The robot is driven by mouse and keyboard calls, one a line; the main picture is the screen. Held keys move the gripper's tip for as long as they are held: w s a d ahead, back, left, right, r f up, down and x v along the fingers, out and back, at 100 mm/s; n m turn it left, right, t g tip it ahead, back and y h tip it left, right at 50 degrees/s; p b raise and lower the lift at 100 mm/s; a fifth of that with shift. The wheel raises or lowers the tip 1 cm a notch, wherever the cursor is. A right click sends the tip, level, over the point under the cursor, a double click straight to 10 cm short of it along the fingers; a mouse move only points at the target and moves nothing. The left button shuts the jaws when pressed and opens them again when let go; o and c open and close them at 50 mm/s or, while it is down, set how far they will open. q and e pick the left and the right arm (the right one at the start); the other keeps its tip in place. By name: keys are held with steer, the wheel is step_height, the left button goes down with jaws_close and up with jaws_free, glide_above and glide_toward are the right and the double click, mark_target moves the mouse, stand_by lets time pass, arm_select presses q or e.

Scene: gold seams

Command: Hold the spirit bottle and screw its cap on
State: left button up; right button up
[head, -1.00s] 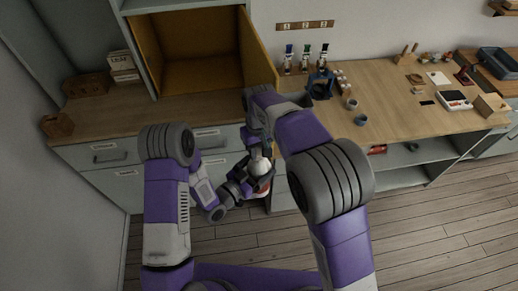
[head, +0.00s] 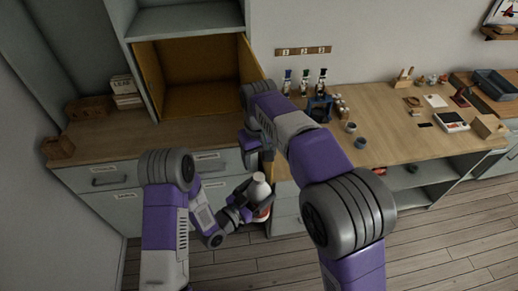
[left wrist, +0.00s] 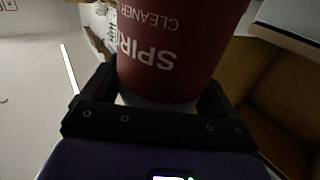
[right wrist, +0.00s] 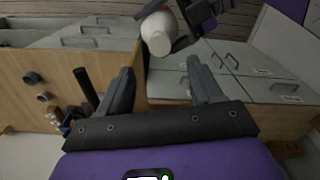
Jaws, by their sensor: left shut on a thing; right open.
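The spirit bottle (head: 264,212), white with a dark red label, is in front of the drawers in the head view. My left gripper (head: 246,203) is shut around it. In the left wrist view, the label (left wrist: 165,55) reads upside down between the fingers (left wrist: 160,98). The bottle's white top (head: 259,188) is bare of any gripper.
An open cabinet (head: 195,98) with a yellow-brown inside stands behind. The wooden counter (head: 400,120) holds several small bottles (head: 304,82), a blue stand (head: 320,107) and cups (head: 360,143). Drawer fronts (head: 110,180) lie close behind the bottle. The floor at right is clear.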

step_height(320, 180, up, 4)
steer(key=shift+f, duration=0.1)
steer(key=shift+d, duration=0.1)
stand_by(0.4)
